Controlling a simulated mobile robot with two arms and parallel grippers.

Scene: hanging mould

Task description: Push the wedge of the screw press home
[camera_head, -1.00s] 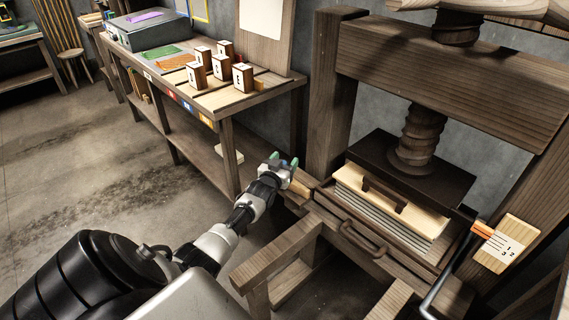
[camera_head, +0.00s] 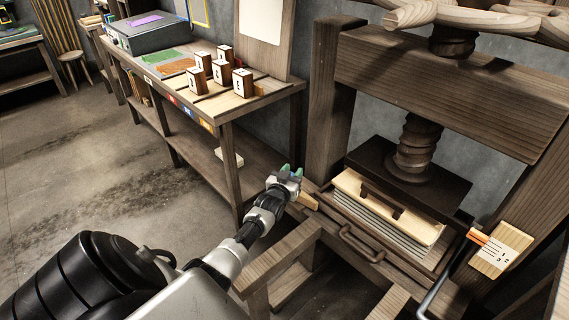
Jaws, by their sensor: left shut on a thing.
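The screw press stands at the right, with its dark pressing plate (camera_head: 375,160) on the screw (camera_head: 418,145) above a pale board (camera_head: 410,216) and a stack of grey sheets. The wedge (camera_head: 309,201) is a small pale wooden piece at the left side of the press bed. My left gripper (camera_head: 291,172), with green fingertips, is at that side, shut on the wedge. The gripper partly hides the wedge, so how deep it sits cannot be told. My right gripper is out of view.
A wooden bench (camera_head: 270,94) with several lettered blocks and a grey box (camera_head: 148,33) runs along the left. The press's front rails (camera_head: 280,254) lie just under my left arm. A scale plate (camera_head: 501,250) with an orange pointer is at the right. The floor at left is clear.

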